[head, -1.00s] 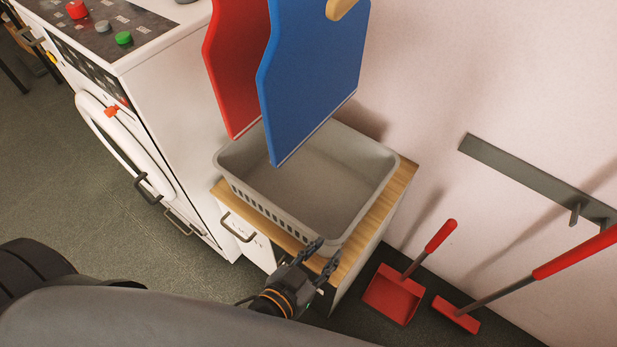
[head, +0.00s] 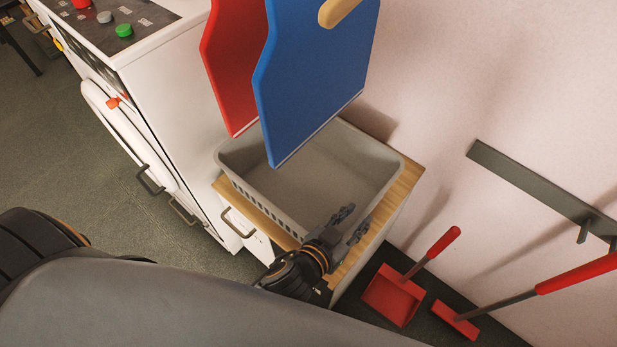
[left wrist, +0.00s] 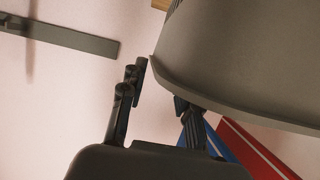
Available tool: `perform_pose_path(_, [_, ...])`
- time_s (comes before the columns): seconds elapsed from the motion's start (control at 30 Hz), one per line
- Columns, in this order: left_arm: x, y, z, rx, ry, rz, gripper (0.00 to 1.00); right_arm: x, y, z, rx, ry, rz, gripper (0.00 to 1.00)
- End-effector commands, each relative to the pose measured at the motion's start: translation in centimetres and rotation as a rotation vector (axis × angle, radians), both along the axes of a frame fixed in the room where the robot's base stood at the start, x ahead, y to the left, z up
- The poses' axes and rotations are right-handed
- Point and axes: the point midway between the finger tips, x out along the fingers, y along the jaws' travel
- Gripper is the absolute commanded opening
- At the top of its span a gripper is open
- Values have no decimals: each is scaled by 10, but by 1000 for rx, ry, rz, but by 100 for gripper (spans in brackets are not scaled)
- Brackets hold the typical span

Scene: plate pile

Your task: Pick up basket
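The grey basket (head: 318,178), with a slotted side, sits on a small wood-topped cabinet (head: 404,184). My left gripper (head: 354,221) is at the basket's near right corner in the head view, its two fingers spread apart and pointing along the right end. In the left wrist view the basket (left wrist: 240,55) fills the upper right. One finger of the gripper (left wrist: 160,88) shows clear of the rim; the other is partly hidden behind it. I cannot tell whether either finger touches the basket. My right gripper is not in view.
Red (head: 233,65) and blue (head: 310,75) boards hang above the basket's far left part. A white appliance (head: 165,75) stands at left. A red dustpan (head: 393,294) and brush (head: 455,318) are on the right. A dark rail (head: 535,187) is on the wall.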

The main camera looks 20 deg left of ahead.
Motion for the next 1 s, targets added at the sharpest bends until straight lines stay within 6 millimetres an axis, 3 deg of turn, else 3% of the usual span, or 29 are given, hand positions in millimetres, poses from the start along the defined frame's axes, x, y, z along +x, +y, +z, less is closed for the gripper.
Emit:
perform_pose_path(0.4, [44, -18, -13, 0, 1, 0, 32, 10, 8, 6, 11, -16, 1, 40])
perform_pose_path(0.7, [49, -20, -16, -1, 1, 0, 32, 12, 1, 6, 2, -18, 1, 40])
perform_pose_path(0.73, [49, -20, -16, -1, 1, 0, 30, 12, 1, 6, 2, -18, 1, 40])
perform_pose_path(0.87, [48, -20, -16, -1, 1, 0, 3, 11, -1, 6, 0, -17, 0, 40])
perform_pose_path(1.0, [48, -20, -16, -1, 2, 1, 0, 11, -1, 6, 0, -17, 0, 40])
